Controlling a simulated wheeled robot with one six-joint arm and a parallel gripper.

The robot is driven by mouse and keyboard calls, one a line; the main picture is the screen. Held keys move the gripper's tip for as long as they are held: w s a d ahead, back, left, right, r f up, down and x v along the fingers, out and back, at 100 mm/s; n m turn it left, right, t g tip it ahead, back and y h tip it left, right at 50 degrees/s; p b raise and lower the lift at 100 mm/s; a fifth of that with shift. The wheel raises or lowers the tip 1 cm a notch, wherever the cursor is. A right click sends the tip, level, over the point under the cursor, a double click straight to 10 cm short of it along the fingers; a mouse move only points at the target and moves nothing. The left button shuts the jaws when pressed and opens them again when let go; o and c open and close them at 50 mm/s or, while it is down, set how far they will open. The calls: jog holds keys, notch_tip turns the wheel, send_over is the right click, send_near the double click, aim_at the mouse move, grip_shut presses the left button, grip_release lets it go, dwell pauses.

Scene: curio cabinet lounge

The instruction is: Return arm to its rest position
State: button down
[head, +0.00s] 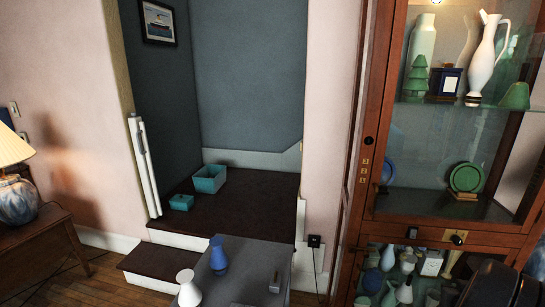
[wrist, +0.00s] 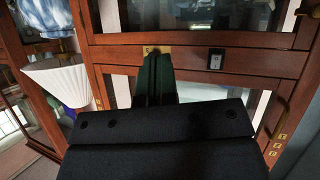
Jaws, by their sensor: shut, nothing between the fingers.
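My gripper (wrist: 155,78) shows in the wrist view as two dark fingers side by side, shut with nothing between them. Its broad black body fills the lower middle of that view. The fingers appear in front of a wooden, glass-paned cabinet front (wrist: 190,52); the gap between them cannot be judged. In the head view, a dark rounded part of my arm shows at the lower right corner, in front of the display cabinet (head: 361,150). The fingers are not visible in the head view.
The cabinet holds vases and a green plate (head: 465,178) behind glass. A grey-topped table (head: 245,262) bears a blue vase (head: 218,253) and a white vase (head: 188,288). Teal boxes (head: 209,179) sit on a dark step. A lamp (head: 14,185) stands left.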

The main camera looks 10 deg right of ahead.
jog(key=a+r+n+g+y+p, duration=0.2)
jog(key=a+r, duration=0.2)
jog(key=a, duration=0.8)
jog(key=s+a+r+n+g+y+p, duration=0.1)
jog(key=a+r+n+g+y+p, duration=0.1)
jog(key=a, duration=1.1)
jog(key=s+a+r+n+g+y+p, duration=0.1)
jog(key=a+r+y+p, duration=0.3)
jog(key=a, duration=0.9)
notch_tip(320, 180, up, 3)
jog(key=shift+s+r+n+g, duration=0.1)
jog(key=shift+s+n+g, duration=0.15)
jog(key=shift+n+g, duration=0.35)
jog(key=shift+d, duration=0.1)
